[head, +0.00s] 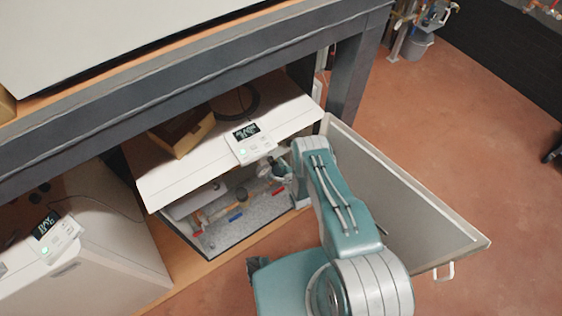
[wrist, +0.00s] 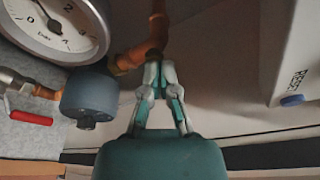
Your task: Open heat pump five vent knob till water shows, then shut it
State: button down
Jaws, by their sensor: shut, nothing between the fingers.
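An open white heat pump (head: 165,165) stands under the grey frame, and my teal arm reaches into its front. I cannot read a number on it. In the wrist view my gripper (wrist: 159,72) is shut and empty. Its fingertips are just below a copper pipe fitting (wrist: 128,62); I cannot tell whether they touch. A round white gauge (wrist: 58,28) is at the upper left, with a grey-blue cylinder (wrist: 90,97) below it. I cannot make out the vent knob for certain; the fingertips may hide it. No water shows.
The heat pump's door panel (head: 400,195) hangs open at the right, close to my arm. A red-handled valve (wrist: 30,117) is left of the cylinder. A white control unit with a RESET button (wrist: 292,100) is at the right. Another closed unit (head: 85,270) stands left.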

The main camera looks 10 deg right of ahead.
jog(key=shift+d+f, duration=0.15)
jog(key=shift+f, duration=0.1)
dwell(0.3)
jog(key=shift+s+a+f, duration=0.1)
jog(key=shift+a+f, duration=0.2)
jog(key=shift+f, duration=0.35)
dwell(0.5)
jog(key=shift+a, duration=0.15)
jog(key=shift+s+a+r, duration=0.1)
jog(key=shift+s+a, duration=0.05)
jog(key=shift+a, duration=0.05)
jog(key=v, duration=0.3)
jog(key=d+v, duration=0.1)
jog(key=v, duration=0.1)
jog(key=shift+s+d+f, duration=0.2)
jog(key=shift+s+f, duration=0.1)
jog(key=shift+d+r, duration=0.1)
